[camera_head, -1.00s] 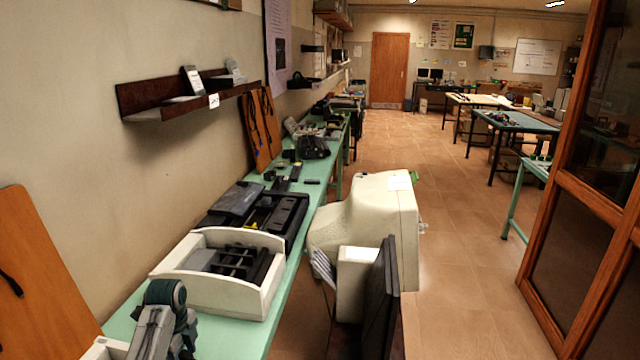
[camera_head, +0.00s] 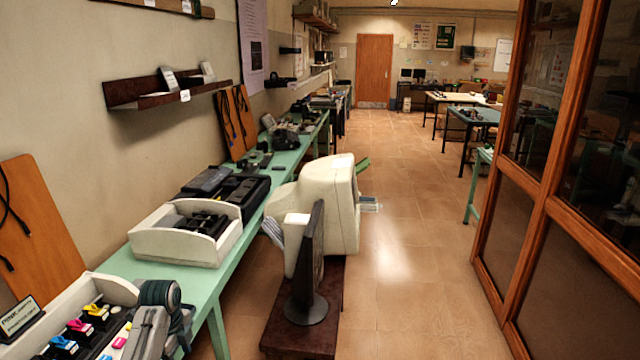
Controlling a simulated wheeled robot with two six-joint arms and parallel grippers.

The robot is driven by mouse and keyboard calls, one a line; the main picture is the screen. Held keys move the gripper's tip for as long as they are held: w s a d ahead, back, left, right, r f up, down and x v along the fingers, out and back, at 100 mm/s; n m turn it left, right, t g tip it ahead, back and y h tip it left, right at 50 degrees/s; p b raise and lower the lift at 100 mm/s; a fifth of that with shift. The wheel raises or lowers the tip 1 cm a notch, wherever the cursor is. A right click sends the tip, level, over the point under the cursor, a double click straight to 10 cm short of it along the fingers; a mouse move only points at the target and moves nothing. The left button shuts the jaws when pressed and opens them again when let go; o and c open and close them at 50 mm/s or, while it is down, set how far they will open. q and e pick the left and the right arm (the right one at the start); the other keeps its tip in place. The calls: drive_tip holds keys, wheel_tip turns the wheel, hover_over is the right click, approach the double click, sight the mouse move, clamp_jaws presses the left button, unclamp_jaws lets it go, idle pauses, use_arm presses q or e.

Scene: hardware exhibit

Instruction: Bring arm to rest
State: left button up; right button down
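A grey link with a dark teal rounded joint (camera_head: 160,312) shows at the bottom left in the head view, in front of the green bench. It looks like part of my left arm, bent upward near the bench edge. No gripper fingers show on it. My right arm and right gripper are out of the picture.
A green bench (camera_head: 240,250) along the left wall holds an open printer with colored cartridges (camera_head: 80,335) and a white box (camera_head: 150,240). A monitor (camera_head: 308,265) stands on a dark stand before a cream machine (camera_head: 345,205). Tiled floor (camera_head: 400,270) is clear; a wood-framed glass partition (camera_head: 545,200) is right.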

use_arm(q)
drive_tip(key=s+f+n+b, duration=0.1)
drive_tip(key=s+f+n, duration=0.45)
drive_tip(key=f, duration=0.75)
drive_tip(key=s+f+n+b, duration=0.1)
drive_tip(key=s+f+n, duration=0.1)
drive_tip(key=s+f, duration=0.9)
drive_tip(key=s+f+n+b, duration=0.2)
drive_tip(key=s+f+n, duration=0.15)
drive_tip(key=f, duration=1.25)
drive_tip(key=s+d+f+n, duration=0.1)
drive_tip(key=s+f, duration=0.5)
drive_tip(key=s, duration=0.6)
drive_tip(key=s+d+f+n+b, duration=0.1)
drive_tip(key=s+f+n, duration=0.3)
drive_tip(key=s, duration=0.8)
drive_tip(key=s+d+f+n+t+b, duration=0.1)
drive_tip(key=s+f+n, duration=0.2)
drive_tip(key=s+f, duration=0.4)
drive_tip(key=s, duration=0.5)
drive_tip(key=shift+f+y, duration=0.35)
drive_tip(key=shift+y, duration=0.05)
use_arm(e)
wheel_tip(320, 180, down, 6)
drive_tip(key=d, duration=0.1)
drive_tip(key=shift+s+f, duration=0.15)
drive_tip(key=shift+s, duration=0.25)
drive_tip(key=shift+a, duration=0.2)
